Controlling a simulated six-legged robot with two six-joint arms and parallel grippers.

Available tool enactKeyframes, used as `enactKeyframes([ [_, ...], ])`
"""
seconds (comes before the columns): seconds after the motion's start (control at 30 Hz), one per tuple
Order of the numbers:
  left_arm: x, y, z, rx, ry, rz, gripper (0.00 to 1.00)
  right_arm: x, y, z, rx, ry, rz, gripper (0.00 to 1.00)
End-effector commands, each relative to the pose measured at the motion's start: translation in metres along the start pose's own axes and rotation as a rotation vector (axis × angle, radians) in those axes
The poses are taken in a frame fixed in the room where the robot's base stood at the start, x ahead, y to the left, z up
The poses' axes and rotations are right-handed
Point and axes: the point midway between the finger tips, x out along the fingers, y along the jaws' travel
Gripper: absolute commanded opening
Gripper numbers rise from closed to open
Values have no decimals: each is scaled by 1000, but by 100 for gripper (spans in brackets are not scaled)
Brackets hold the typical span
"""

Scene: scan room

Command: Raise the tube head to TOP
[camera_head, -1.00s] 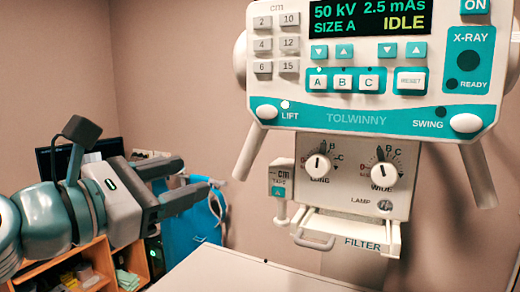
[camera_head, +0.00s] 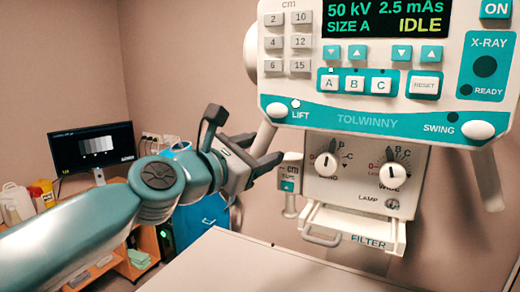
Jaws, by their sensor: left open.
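The white and teal tube head (camera_head: 385,122) fills the upper right of the head view. Its display (camera_head: 385,18) reads 50 kV, 2.5 mAs, SIZE A and IDLE. The LIFT knob (camera_head: 277,110) is at its lower left corner and the SWING knob (camera_head: 478,130) at its lower right. A grey handle slants down behind each knob. My left gripper (camera_head: 273,155) is open and empty, with its fingers pointing right, just below the LIFT knob and close to the left handle. Whether it touches the handle is unclear. My right gripper is out of view.
A collimator (camera_head: 365,185) with LONG and WIDE dials hangs below the head, above the FILTER tray (camera_head: 352,228). A pale table top (camera_head: 250,270) lies below. A monitor (camera_head: 92,146) and a wooden shelf (camera_head: 135,268) with bottles stand at the left.

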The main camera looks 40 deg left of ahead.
Motion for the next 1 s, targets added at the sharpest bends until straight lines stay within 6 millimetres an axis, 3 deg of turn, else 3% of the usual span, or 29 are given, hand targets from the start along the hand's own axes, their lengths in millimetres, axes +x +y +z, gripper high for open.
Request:
enactKeyframes([
  [0.3,4,1,0,0,0,1,55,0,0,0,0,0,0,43],
  [0.47,4,1,0,0,0,2,3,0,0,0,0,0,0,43],
  [0.5,4,1,0,0,0,1,0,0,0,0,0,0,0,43],
  [0.77,4,3,6,-1,-3,1,0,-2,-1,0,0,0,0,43],
  [1.0,3,14,32,2,-7,4,0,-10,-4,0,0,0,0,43],
])
